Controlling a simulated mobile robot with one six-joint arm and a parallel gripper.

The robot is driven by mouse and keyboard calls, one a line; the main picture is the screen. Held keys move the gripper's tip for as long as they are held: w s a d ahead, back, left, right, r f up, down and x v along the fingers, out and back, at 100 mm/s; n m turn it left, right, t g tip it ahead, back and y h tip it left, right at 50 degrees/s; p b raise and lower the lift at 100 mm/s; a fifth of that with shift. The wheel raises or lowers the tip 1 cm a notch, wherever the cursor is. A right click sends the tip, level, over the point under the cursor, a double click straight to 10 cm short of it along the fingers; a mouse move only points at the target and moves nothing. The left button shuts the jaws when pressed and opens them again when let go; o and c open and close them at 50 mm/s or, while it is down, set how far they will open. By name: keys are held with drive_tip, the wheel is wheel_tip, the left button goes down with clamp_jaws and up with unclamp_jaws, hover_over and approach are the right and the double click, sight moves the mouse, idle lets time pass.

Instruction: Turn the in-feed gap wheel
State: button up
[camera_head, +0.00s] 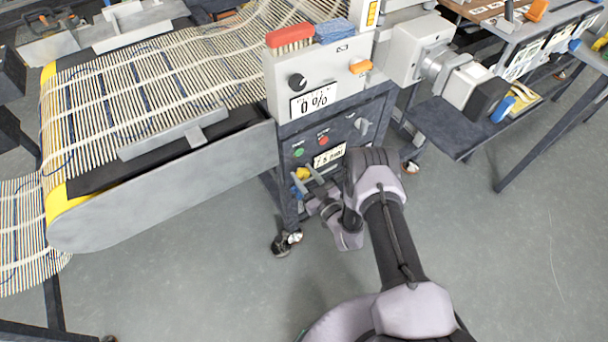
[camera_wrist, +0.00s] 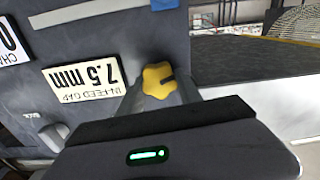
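The in-feed gap wheel is a small yellow lobed knob (camera_wrist: 159,80) with a dark mark, on the dark machine panel. In the head view the yellow wheel (camera_head: 302,173) sits low on the panel, partly hidden by my gripper. My gripper (camera_head: 304,176) reaches the panel from the right, its fingers on either side of the wheel. In the wrist view my gripper's fingers (camera_wrist: 160,88) flank the wheel closely; whether they touch it I cannot tell. The in-feed gap label (camera_wrist: 82,82) beside the wheel reads 7.5 mm and appears upside down in the wrist view.
Above the wheel are a green button (camera_head: 299,152), a red button (camera_head: 323,140) and a grey rotary switch (camera_head: 362,125). A 0 % display (camera_head: 313,101) sits higher, with a red brush (camera_head: 290,38) on top. The conveyor (camera_head: 165,190) stands left. Floor to the right is clear.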

drive_tip(key=c, duration=0.5)
drive_tip(key=shift+o, duration=0.2)
drive_tip(key=shift+n, duration=0.3)
drive_tip(key=n+p, duration=0.1)
drive_tip(key=n, duration=0.2)
drive_tip(key=shift+s+a+n, duration=0.1)
drive_tip(key=shift+n, duration=0.2)
drive_tip(key=n+p, duration=0.1)
drive_tip(key=n, duration=0.4)
drive_tip(key=shift+f+p, duration=0.15)
drive_tip(key=shift+p, duration=0.15)
drive_tip(key=n+p, duration=0.1)
drive_tip(key=n, duration=0.4)
drive_tip(key=shift+a+f+n, duration=0.1)
drive_tip(key=shift+f+n, duration=0.05)
drive_tip(key=shift+n, duration=0.25)
drive_tip(key=shift+f+n+p, duration=0.1)
drive_tip(key=shift+n+p, duration=0.3)
drive_tip(key=shift+n, duration=1.9)
